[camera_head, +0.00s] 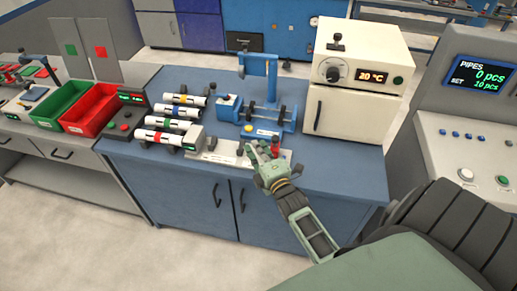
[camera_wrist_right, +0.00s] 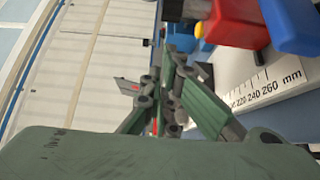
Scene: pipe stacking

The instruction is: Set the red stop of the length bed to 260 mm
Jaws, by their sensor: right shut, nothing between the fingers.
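The length bed (camera_head: 222,157) is a pale strip at the front of the blue bench. Its printed scale (camera_wrist_right: 262,84) shows in the right wrist view, with 220, 240, 260 and "mm" readable. The red stop (camera_head: 275,143) stands upright near the bed's right end; a red block, apparently this stop, shows in the wrist view (camera_wrist_right: 236,22). I cannot read its setting. My right gripper (camera_head: 254,149) is shut and empty over the bed, just left of the red stop; its green fingers also show in the wrist view (camera_wrist_right: 178,62). Whether it touches the stop is unclear. My left gripper is out of view.
A blue press-like device (camera_head: 262,112) stands behind the bed. A rack of colour-banded pipes (camera_head: 172,124) is to the left, and a cream oven (camera_head: 352,82) reading 20 °C is behind right. Green (camera_head: 60,100) and red (camera_head: 90,115) bins stand farther left. Bench is clear at front right.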

